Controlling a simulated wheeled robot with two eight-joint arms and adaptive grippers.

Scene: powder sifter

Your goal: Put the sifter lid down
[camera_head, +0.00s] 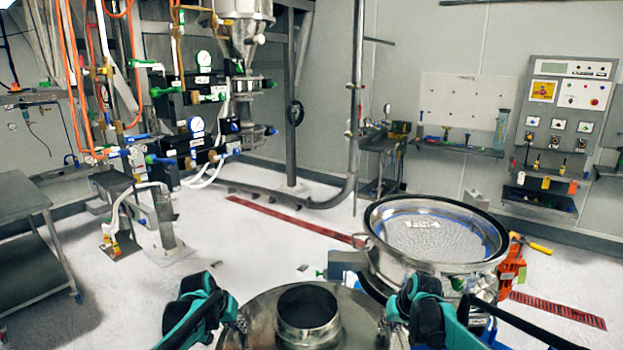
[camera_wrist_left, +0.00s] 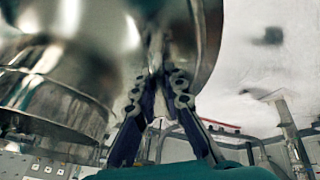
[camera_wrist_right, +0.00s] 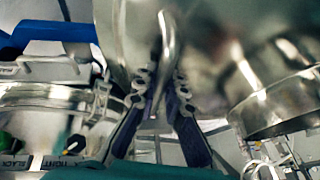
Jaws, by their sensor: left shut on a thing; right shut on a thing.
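The sifter lid (camera_head: 350,335) is a shiny round metal cover with a short open collar in its middle, low in the head view. My left gripper (camera_head: 238,318) is shut on the lid's left side, and the left wrist view shows its fingers (camera_wrist_left: 160,95) pinching a metal part of the lid. My right gripper (camera_head: 388,318) is shut on the lid's right side; its fingers (camera_wrist_right: 162,90) close on a metal part in the right wrist view. The round sifter (camera_head: 382,258) stands open to the right of the lid, with a blue-edged mesh inside. The lid's near part is cut off.
An orange clamp-like tool (camera_head: 512,265) is beside the sifter's right side. A grey metal table (camera_head: 20,200) stands at the left. Piping and valves fill the back left. A control panel (camera_head: 565,110) hangs on the right wall. Open floor lies between.

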